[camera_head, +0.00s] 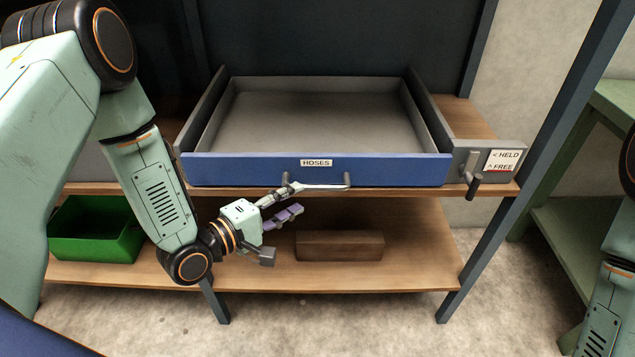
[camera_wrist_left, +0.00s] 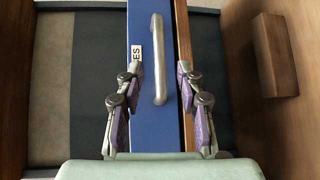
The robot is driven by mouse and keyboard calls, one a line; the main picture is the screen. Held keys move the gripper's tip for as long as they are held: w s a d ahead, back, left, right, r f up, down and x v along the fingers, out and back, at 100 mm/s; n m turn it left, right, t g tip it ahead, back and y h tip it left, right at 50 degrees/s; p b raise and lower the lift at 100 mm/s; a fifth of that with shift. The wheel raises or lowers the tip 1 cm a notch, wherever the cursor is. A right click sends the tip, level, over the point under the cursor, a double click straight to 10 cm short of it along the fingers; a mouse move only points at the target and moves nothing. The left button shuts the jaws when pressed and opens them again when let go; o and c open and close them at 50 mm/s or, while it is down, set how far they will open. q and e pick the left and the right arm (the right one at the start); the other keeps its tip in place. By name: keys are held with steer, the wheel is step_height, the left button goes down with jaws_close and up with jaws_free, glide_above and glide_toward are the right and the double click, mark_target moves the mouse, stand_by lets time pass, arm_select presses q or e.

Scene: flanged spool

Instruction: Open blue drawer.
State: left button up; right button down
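The blue drawer (camera_head: 250,170) sits on the upper shelf in the head view, its front about level with the shelf's front edge. Its top is uncovered and its grey inside looks empty. Its front carries a HOSES label and a metal bar handle (camera_head: 322,187). My left gripper (camera_head: 286,206) is at the left end of the handle, in front of the drawer. In the left wrist view, its fingers (camera_wrist_left: 158,95) are apart, with the handle (camera_wrist_left: 156,55) in the gap between them, seemingly touching neither finger. Part of my right arm shows at the right edge; its gripper is out of view.
A latch lever (camera_head: 472,178) beside a HELD/FREE sign (camera_head: 503,160) is on the grey block right of the drawer. A green bin (camera_head: 95,240) and a brown block (camera_head: 340,246) sit on the lower shelf. A green table (camera_head: 575,235) stands at right.

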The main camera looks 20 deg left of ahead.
mark_target(314, 190)
arm_select(q)
steer(key=shift+n, duration=0.3)
steer(key=b+x, duration=0.1)
steer(key=x, duration=0.7)
steer(key=shift+b, duration=0.35)
steer(key=shift+s+r, duration=0.1)
steer(key=shift+s, duration=0.05)
steer(key=shift+c, duration=0.4)
jaws_close()
